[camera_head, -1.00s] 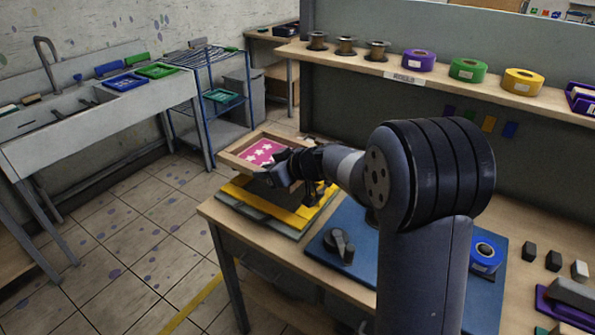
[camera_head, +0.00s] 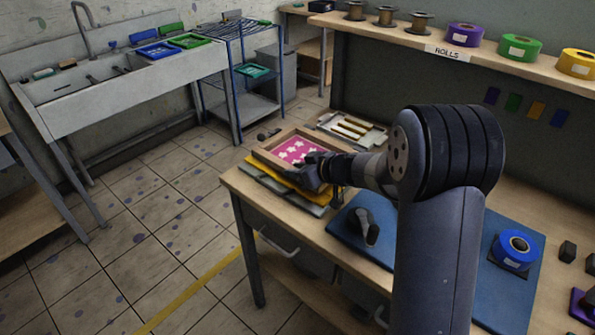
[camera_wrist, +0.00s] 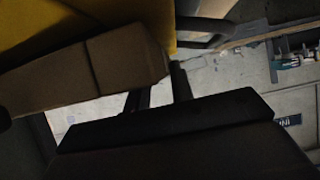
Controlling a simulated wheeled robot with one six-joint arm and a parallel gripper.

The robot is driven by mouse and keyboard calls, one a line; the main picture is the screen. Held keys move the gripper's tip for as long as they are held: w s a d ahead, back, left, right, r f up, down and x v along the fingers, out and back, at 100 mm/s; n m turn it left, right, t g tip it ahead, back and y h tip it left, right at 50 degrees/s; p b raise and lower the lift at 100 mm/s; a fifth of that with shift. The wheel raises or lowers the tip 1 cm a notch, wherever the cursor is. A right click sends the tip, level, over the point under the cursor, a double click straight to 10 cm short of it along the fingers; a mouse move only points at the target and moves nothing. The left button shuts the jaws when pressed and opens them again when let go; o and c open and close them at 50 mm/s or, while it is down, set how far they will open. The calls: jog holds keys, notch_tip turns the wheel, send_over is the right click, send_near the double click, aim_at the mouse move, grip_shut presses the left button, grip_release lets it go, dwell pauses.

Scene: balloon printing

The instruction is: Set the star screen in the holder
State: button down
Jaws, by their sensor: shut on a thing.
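The star screen (camera_head: 297,150) is a wooden frame with a pink sheet bearing white stars. My gripper (camera_head: 312,174) is shut on the near right part of its frame. The screen lies over the yellow holder (camera_head: 262,181), which sits on a grey base at the table's left end. The screen looks roughly level; I cannot tell whether it touches the holder. The wrist view shows the brown screen frame (camera_wrist: 90,70) beside my dark finger, with yellow holder (camera_wrist: 60,22) at the upper left. My gripper hides the screen's near right corner.
A pale tray with wooden-handled tools (camera_head: 347,130) lies behind the screen. A blue mat (camera_head: 340,222) with a dark grey tool (camera_head: 363,227) lies to the right. A blue roll (camera_head: 516,246) stands further right. The floor left of the table is clear.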

jog(key=shift+r, duration=0.1)
jog(key=c, duration=1.2)
grip_release()
jog(key=shift+c, duration=0.2)
jog(key=p+v, duration=0.1)
jog(key=v, duration=1.1)
jog(key=b+x, duration=0.1)
jog(key=x, duration=1.1)
jog(key=shift+r+p, duration=0.75)
jog(key=shift+r, duration=1.7)
